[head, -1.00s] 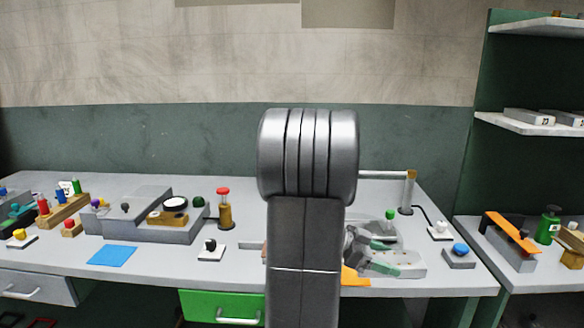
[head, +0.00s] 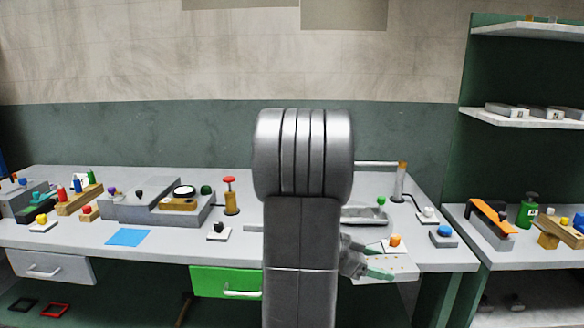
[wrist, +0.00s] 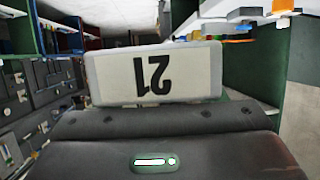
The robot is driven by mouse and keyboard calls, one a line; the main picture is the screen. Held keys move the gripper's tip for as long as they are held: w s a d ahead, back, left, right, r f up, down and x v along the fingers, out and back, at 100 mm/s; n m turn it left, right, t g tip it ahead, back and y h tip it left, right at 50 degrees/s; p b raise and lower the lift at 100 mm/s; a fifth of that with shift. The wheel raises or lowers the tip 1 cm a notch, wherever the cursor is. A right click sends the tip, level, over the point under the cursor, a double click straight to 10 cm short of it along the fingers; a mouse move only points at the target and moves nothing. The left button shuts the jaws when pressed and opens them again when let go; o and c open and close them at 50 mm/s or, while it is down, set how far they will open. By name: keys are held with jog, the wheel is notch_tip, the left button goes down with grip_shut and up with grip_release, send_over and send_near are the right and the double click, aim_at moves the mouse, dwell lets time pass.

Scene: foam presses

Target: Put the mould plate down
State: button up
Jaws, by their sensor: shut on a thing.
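The mould plate is a pale grey slab. In the wrist view the mould plate (wrist: 108,76) shows its end face with an upside-down "21", just beyond my gripper's dark body. In the head view the mould plate (head: 404,267) is small and flat, overlapping the bench's front edge in the picture. My gripper (head: 378,262) shows right of my arm, its green-padded fingers shut on the plate. Its height and exact gap to the bench cannot be told. My arm hides part of the gripper and the bench middle.
The bench (head: 75,238) carries a blue mat (head: 128,237), a grey press block (head: 140,208) and several buttons, including an orange button (head: 394,240). The green drawer (head: 210,280) is at the front. More plates lie on the right shelf (head: 520,118).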

jog(key=w+a+f+n+t+y+p, duration=0.1)
jog(key=w+a+f+n+t+y, duration=0.1)
jog(key=a+f+n+t+y, duration=0.4)
jog(key=w+a+f+n+t+y, duration=0.3)
jog(key=a+f+n+t+y, duration=0.3)
jog(key=a+f+n, duration=0.5)
jog(key=a+f+y, duration=0.1)
jog(key=a+f, duration=0.2)
jog(key=f, duration=0.4)
jog(key=shift+w+a+t+p, duration=0.2)
jog(key=shift+a+t+p, duration=0.05)
jog(key=shift+t+p, duration=0.15)
jog(key=shift+r, duration=0.15)
